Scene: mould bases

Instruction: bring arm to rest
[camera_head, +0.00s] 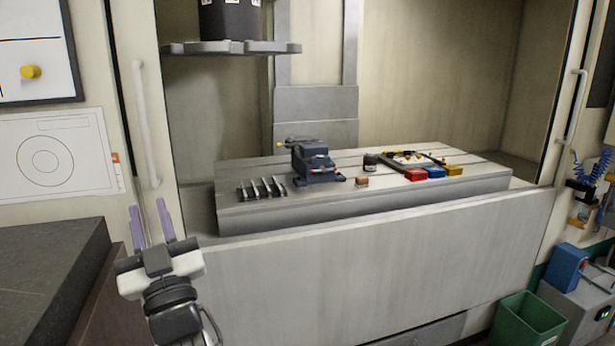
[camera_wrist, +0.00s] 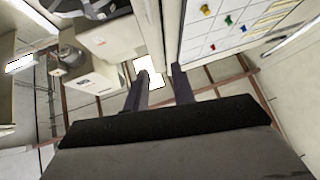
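My gripper (camera_head: 152,221) is at the left in the head view, in front of the machine's left door edge and apart from the machine table (camera_head: 370,213). Its two purple-grey fingers point up and away, with a gap between them. In the wrist view the fingers (camera_wrist: 160,84) are spread and nothing is held between them. My arm reaches up from the lower left of the head view. No object touches the gripper.
A dark vise (camera_head: 314,160) stands on the table. Red (camera_head: 416,174), blue (camera_head: 435,172) and yellow (camera_head: 454,170) blocks sit right of it. A dark worktop (camera_head: 45,270) lies close left of my gripper. A green bin (camera_head: 527,322) stands at lower right.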

